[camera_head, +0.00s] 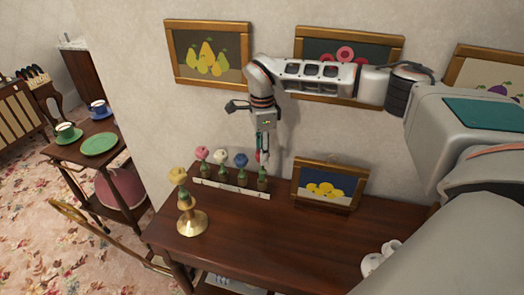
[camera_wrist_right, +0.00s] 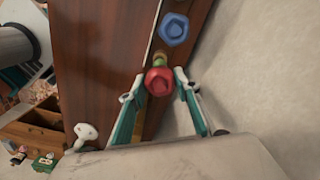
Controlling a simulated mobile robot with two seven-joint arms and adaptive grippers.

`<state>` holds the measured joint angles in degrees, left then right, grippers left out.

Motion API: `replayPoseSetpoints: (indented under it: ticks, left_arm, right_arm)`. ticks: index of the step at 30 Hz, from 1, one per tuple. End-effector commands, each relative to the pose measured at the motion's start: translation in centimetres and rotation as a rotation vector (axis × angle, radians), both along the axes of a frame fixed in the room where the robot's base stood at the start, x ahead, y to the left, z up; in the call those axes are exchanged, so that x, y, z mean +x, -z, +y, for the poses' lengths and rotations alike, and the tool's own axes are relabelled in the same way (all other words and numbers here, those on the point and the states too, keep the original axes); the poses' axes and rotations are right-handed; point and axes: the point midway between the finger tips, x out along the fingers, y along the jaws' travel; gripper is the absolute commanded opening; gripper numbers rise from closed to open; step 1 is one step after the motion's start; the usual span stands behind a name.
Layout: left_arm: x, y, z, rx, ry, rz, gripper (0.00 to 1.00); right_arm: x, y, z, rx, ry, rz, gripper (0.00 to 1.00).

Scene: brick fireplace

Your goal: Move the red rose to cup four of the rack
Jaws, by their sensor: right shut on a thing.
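The rack (camera_head: 228,188) is a white strip along the wall side of the dark table. Pink (camera_head: 202,154), white (camera_head: 221,156) and blue (camera_head: 240,160) roses stand in its cups, left to right. My right gripper (camera_head: 262,158) points down over the right-end cup, cup four (camera_head: 263,184). It is shut on the red rose (camera_wrist_right: 159,81), whose head shows between the fingers (camera_wrist_right: 158,88) in the right wrist view. The blue rose (camera_wrist_right: 174,28) is close beside it. I cannot tell whether the red rose's stem is inside the cup. My left gripper is not in view.
A yellow rose (camera_head: 178,174) stands in a gold holder (camera_head: 192,222) at the table's left. A framed lemon picture (camera_head: 326,186) stands right of the rack. Small white items (camera_head: 380,257) lie near the right front. The table's middle (camera_head: 275,235) is clear.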

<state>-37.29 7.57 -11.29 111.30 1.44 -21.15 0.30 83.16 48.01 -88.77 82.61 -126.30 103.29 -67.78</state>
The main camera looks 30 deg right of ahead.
Motion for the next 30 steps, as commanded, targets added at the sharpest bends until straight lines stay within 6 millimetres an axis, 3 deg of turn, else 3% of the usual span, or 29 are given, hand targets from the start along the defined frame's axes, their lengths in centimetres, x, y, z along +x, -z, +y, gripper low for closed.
replayPoseSetpoints:
  ticks: [30]
  left_arm:
    - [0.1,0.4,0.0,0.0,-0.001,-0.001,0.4]
  right_arm:
    - [0.0,2.4,0.0,0.0,0.0,0.0,0.16]
